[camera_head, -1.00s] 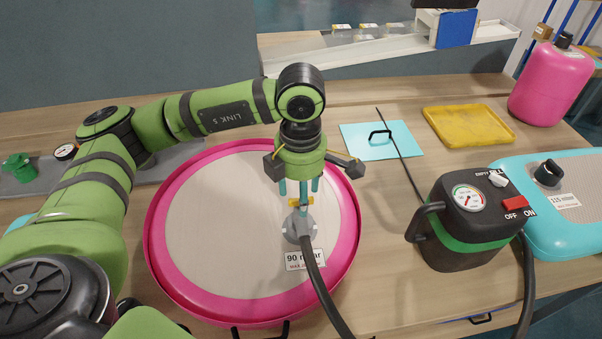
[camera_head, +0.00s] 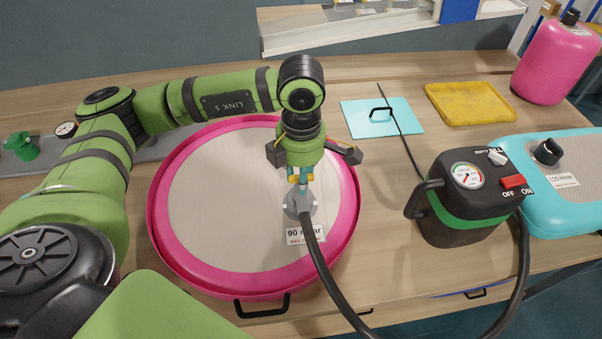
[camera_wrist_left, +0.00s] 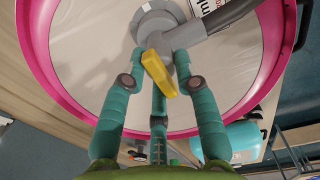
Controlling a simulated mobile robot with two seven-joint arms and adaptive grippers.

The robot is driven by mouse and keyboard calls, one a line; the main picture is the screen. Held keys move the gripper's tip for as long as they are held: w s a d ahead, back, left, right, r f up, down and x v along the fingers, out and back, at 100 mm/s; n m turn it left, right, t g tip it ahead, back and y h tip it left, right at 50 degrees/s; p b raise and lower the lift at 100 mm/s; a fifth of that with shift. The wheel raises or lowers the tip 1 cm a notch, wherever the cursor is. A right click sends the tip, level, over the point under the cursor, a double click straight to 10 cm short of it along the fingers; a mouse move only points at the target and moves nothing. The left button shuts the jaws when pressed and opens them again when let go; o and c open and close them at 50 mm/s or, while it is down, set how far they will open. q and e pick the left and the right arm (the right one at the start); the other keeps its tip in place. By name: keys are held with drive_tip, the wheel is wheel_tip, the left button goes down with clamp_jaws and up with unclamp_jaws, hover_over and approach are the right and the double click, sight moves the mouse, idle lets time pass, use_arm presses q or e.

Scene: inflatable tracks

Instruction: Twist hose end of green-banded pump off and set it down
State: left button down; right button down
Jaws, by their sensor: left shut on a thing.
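The pump (camera_head: 463,195) is dark with a green band, a gauge and a red switch, and stands on the bench at right. Its black hose (camera_head: 335,287) loops along the front to a grey hose end (camera_head: 298,205), which sits on the valve of the round pink-rimmed inflatable (camera_head: 225,190). My left gripper (camera_head: 300,178) points down from above, its teal fingers shut on the hose end. In the left wrist view the fingers (camera_wrist_left: 160,78) surround the grey hose end (camera_wrist_left: 182,38) and its yellow lever (camera_wrist_left: 158,73); the exact contact is partly hidden. My right gripper is not in view.
A teal inflatable (camera_head: 570,185) lies right of the pump. A yellow tray (camera_head: 470,102), a light-blue panel with a black handle (camera_head: 365,118) and a pink canister (camera_head: 553,62) stand toward the back right. Bare bench lies between the round inflatable and the pump.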

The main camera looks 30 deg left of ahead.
use_arm(q)
drive_tip(key=shift+d+r+p, duration=0.1)
drive_tip(key=shift+r+p, duration=1.1)
drive_tip(key=shift+r, duration=1.3)
